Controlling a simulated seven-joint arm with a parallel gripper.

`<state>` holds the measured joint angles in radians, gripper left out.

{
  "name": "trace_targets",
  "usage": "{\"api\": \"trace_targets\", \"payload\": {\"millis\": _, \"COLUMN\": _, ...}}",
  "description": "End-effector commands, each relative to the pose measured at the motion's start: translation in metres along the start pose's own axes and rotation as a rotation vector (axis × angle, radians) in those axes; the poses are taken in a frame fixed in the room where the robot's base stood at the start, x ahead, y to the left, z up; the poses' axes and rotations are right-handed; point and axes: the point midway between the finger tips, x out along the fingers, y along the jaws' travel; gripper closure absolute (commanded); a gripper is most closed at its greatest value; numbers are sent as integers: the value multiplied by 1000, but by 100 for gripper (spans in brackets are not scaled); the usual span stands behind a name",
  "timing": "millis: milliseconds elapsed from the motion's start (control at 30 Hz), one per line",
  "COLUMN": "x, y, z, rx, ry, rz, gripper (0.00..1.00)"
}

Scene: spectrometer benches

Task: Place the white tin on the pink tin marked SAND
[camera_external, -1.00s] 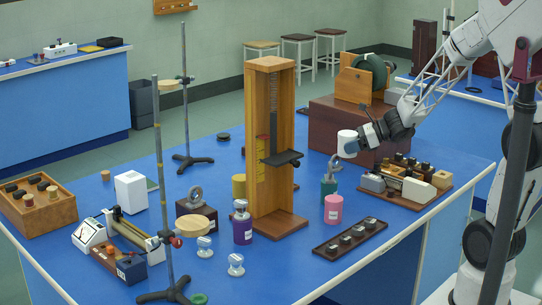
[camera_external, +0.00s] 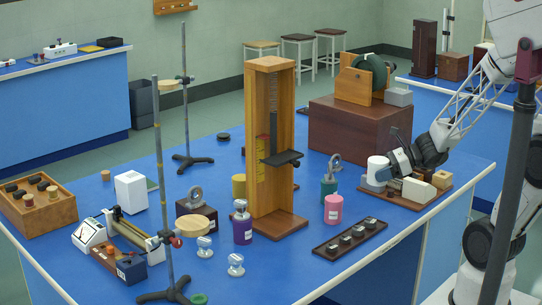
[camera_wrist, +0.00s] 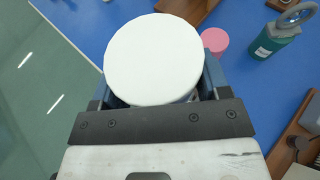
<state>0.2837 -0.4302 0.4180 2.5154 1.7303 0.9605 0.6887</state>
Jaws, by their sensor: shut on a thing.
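The white tin (camera_external: 377,170) is held in my gripper (camera_external: 388,172), which is shut on it. In the external view it is at the right, in front of the rear part of the wooden block tray. In the wrist view the round white top of the tin (camera_wrist: 155,60) fills the upper middle between the fingers. The pink tin (camera_external: 333,209) stands upright on the blue bench, to the left of and nearer than the held tin. It also shows in the wrist view (camera_wrist: 215,41), partly hidden by the white tin. Its top looks bare.
A teal tin (camera_external: 328,190) with a grey ring on top stands just behind the pink tin. A dark tray (camera_external: 350,238) of small weights lies in front. A tall wooden stand (camera_external: 281,224) is to the left.

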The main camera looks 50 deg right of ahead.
Motion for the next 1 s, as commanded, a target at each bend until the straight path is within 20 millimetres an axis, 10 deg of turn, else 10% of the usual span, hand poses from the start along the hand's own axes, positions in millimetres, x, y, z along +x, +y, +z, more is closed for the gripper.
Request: {"api": "trace_targets", "payload": {"millis": 1000, "x": 19, "y": 2, "z": -47, "rx": 0, "ry": 0, "rz": 1, "gripper": 57}}
